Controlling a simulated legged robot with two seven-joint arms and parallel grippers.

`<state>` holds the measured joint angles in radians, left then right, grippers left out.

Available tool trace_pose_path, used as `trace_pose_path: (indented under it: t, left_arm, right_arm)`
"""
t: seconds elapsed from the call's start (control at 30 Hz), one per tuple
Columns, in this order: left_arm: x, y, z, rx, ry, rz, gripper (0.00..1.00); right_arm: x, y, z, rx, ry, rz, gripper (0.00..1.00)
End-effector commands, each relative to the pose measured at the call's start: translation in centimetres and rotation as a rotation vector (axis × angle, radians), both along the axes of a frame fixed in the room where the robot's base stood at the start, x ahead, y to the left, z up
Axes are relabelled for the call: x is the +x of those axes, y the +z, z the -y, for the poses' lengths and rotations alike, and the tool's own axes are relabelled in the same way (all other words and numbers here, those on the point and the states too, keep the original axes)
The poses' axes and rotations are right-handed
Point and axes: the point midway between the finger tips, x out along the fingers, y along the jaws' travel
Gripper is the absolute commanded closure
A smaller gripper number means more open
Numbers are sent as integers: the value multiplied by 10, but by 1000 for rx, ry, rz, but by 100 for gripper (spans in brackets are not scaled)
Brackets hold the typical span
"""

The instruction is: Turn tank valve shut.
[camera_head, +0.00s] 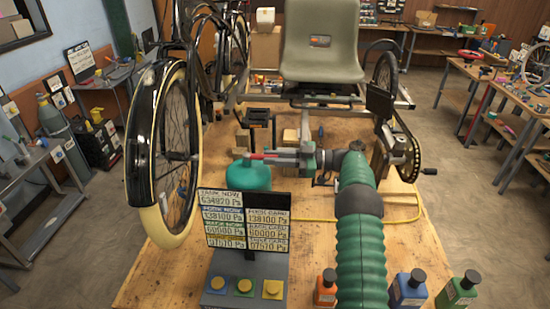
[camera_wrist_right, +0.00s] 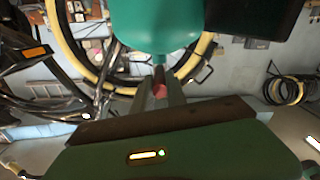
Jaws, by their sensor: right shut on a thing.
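The teal tank (camera_head: 249,179) stands on the wooden bench behind the display panel. Its red valve handle (camera_head: 257,156) shows at the top of the tank. My right gripper (camera_head: 276,157) reaches in from the right, level with the tank top, and is shut on the red handle. In the right wrist view the tank (camera_wrist_right: 158,28) fills the top middle, and the red handle (camera_wrist_right: 159,89) sits between the fingers (camera_wrist_right: 166,88). The fingers hide part of the handle, so its exact angle is unclear. My left gripper is not in view.
A display panel (camera_head: 243,218) with pressure readings and three buttons stands in front of the tank. A yellow-rimmed wheel (camera_head: 165,150) is at the left, and a grey-green seat (camera_head: 322,45) at the back. Several bottles (camera_head: 408,290) line the front right. A yellow hose (camera_head: 405,218) lies at the right.

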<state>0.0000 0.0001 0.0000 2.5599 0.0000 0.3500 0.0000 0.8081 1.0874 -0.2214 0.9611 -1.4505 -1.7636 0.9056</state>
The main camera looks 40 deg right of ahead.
Motion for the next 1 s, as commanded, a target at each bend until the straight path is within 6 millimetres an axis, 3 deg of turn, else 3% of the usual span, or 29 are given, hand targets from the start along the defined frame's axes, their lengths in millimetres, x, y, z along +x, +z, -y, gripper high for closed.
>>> trace_pose_path:
  t: [0.23, 0.27, 0.4, 0.77, 1.0]
  left_arm:
    - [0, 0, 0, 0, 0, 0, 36]
    - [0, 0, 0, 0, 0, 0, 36]
    - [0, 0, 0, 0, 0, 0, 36]
    - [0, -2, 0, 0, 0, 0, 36]
    - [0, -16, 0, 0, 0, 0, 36]
  right_arm:
    - [1, -3, -3, 2, 7, -5, 100]
    - [1, -3, -3, 2, 7, -5, 79]
    - [1, -2, -2, 1, 5, -3, 61]
    - [-5, -2, 6, 1, 0, 0, 61]
    - [-41, -7, 44, 0, 0, -1, 61]
